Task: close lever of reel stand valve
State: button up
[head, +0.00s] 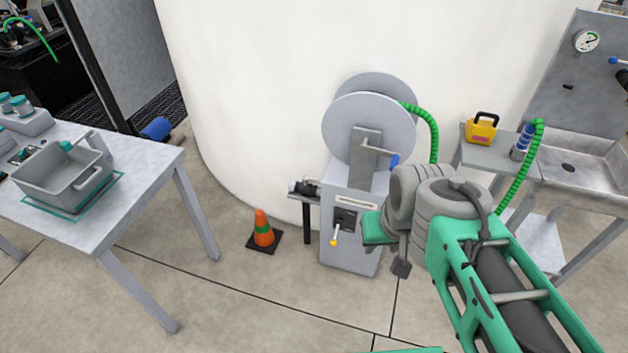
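The reel stand (335,256) is a grey cabinet with a large grey reel (366,120) on top, in the middle of the head view. On its front is a dark valve (345,219). Its lever (335,234) is a thin handle with a yellow tip, hanging down and slightly left from the valve. My arm reaches in from the lower right, its wrist just right of the valve. A small dark block at the arm's end (401,268) seems to be part of my gripper, right of the lever and apart from it in the picture. The fingers are not clearly shown.
An orange cone (263,232) stands on the floor left of the stand. A table (146,192) with a grey tote (62,190) is at the left. A side table with a yellow case (481,129) and a sink (578,160) are at the right. Floor before the stand is clear.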

aim_at(305, 179)
jog(key=u, duration=0.6)
jog(key=i, duration=1.15)
jog(key=u, duration=0.75)
jog(key=i, duration=0.85)
jog(key=u, duration=0.1)
